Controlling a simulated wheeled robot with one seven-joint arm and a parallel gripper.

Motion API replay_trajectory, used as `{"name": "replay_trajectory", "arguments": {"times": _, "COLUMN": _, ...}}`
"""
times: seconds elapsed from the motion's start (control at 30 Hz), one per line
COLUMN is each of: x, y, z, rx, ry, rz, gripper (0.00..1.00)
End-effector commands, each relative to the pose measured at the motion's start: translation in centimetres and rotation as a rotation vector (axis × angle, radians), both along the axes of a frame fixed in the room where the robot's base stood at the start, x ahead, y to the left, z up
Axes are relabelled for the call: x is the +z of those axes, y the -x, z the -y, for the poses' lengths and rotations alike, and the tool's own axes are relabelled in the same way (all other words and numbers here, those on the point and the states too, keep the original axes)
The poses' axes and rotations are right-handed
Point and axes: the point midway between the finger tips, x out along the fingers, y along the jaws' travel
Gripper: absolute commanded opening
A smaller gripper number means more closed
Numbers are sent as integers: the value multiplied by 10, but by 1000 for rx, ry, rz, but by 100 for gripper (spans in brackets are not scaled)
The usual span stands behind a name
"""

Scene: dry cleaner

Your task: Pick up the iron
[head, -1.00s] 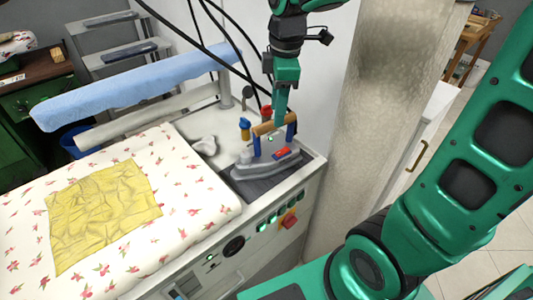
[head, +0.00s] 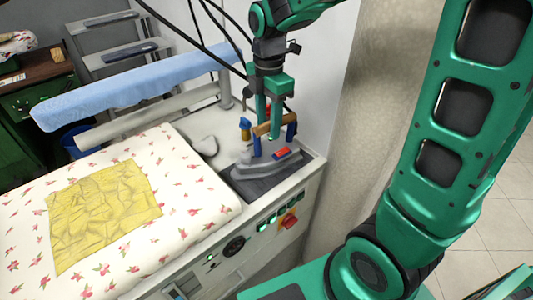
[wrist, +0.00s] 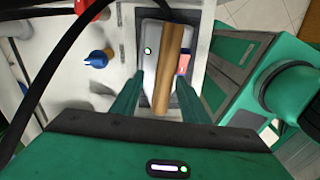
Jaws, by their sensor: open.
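The iron (head: 266,165) sits on a dark rest pad (head: 250,185) at the right end of the pressing station in the head view. It has a grey body, a wooden handle on blue posts and a red part. My gripper (head: 268,130) is above and around the handle, pointing down. In the wrist view the wooden handle (wrist: 169,65) lies between my two open fingers (wrist: 158,85), with a gap showing on each side. The grey iron body (wrist: 150,50) shows below it. Whether a finger touches the handle is hard to tell.
Black cables (head: 197,30) hang close to the gripper. The floral ironing board (head: 190,195) with a yellow cloth (head: 105,210) lies left. A pale column (head: 370,120) stands to the right.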

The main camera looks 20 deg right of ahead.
Motion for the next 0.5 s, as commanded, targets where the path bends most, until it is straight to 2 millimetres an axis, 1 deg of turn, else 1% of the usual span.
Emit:
{"name": "replay_trajectory", "arguments": {"times": 0.03, "x": -7, "y": 2, "z": 0, "rx": 0, "ry": 1, "rz": -5, "gripper": 41}}
{"name": "replay_trajectory", "arguments": {"times": 0.2, "x": -31, "y": 6, "z": -1, "rx": 0, "ry": 1, "rz": -4, "gripper": 41}}
{"name": "replay_trajectory", "arguments": {"times": 0.3, "x": -41, "y": 5, "z": -1, "rx": -1, "ry": 1, "rz": -3, "gripper": 41}}
{"name": "replay_trajectory", "arguments": {"times": 0.5, "x": -46, "y": 5, "z": -1, "rx": -1, "ry": 0, "rz": -1, "gripper": 41}}
